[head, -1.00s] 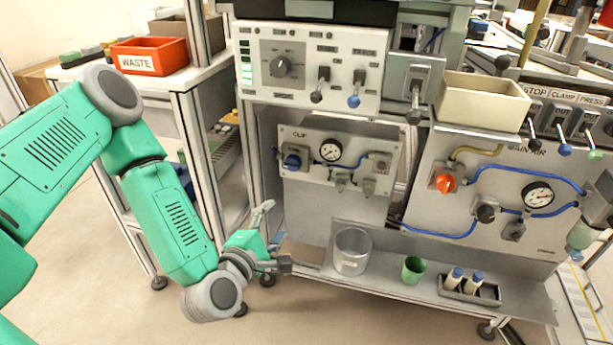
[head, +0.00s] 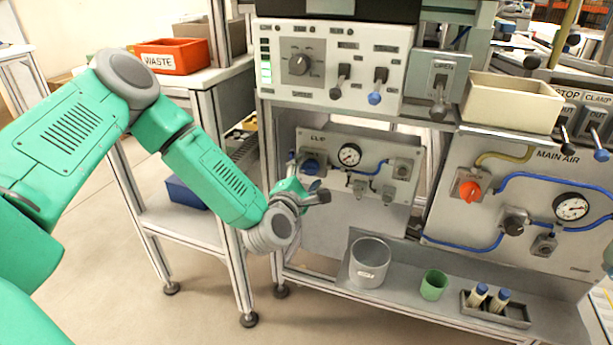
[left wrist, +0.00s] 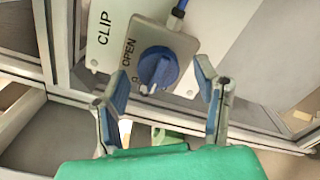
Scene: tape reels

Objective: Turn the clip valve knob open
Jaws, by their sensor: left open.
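The clip valve knob (left wrist: 158,70) is blue and round, on a grey block marked OPEN, on the panel labelled CLIP. In the head view the knob (head: 311,163) sits at the left of the clip panel (head: 335,195), just above my gripper. My left gripper (left wrist: 158,98) is open, its two blue-padded fingers either side of the knob's lower part in the left wrist view, with nothing between them. I cannot tell whether the fingertips reach the knob's depth. In the head view the left gripper (head: 318,191) is in front of the panel, below the knob. The right gripper is not in view.
A pressure gauge (head: 349,155) and blue tubing are right of the knob. A metal can (head: 369,262), a green cup (head: 433,285) and a tray of vials (head: 497,312) stand on the shelf below. The switch box (head: 330,75) overhangs above. An orange waste bin (head: 172,56) is at left.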

